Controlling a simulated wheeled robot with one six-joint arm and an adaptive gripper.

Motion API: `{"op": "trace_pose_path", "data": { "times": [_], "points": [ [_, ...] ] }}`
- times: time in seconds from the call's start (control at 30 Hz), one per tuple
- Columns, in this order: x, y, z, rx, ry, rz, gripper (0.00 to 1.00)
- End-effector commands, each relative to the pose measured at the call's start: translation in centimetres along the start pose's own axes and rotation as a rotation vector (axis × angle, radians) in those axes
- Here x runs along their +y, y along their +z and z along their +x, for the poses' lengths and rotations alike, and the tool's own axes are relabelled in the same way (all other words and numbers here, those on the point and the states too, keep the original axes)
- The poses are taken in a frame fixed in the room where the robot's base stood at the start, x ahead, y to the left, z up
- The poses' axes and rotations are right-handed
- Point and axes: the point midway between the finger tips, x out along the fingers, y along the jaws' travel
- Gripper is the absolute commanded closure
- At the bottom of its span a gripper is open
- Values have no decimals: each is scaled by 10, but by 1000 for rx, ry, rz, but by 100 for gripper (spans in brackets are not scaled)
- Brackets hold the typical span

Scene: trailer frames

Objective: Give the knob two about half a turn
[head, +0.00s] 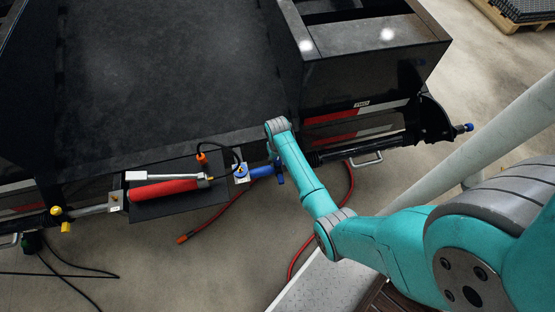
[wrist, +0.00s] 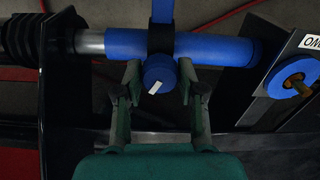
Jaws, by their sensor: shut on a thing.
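A round blue knob (wrist: 154,82) with a white line mark sits below a blue cylinder (wrist: 205,46) in the wrist view. The white line is tilted, rising to the right. My gripper (wrist: 158,70) is shut on this knob, one finger on each side of it. No label for this knob shows, so I cannot read its number. In the head view the blue cylinder (head: 262,172) shows just left of my wrist. My gripper's fingers and the gripped knob are mostly hidden there behind my arm.
A blue ring with a yellow centre (wrist: 293,79) sits on a plate at the right, beside a partly cut-off label (wrist: 312,42). A red cylinder (head: 163,190) lies further left. Red hoses (head: 205,224) run on the floor. A dark trailer frame (head: 375,58) stands at the right.

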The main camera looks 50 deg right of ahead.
Motion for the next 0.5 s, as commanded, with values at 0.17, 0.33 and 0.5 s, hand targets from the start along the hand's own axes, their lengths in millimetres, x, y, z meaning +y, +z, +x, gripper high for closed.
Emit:
{"op": "trace_pose_path", "data": {
  "times": [0.17,0.33,0.5],
  "points": [
    [0,0,0,0,0,-166,96],
    [0,0,0,0,0,-327,96],
    [0,0,0,0,0,-488,96]
  ]
}}
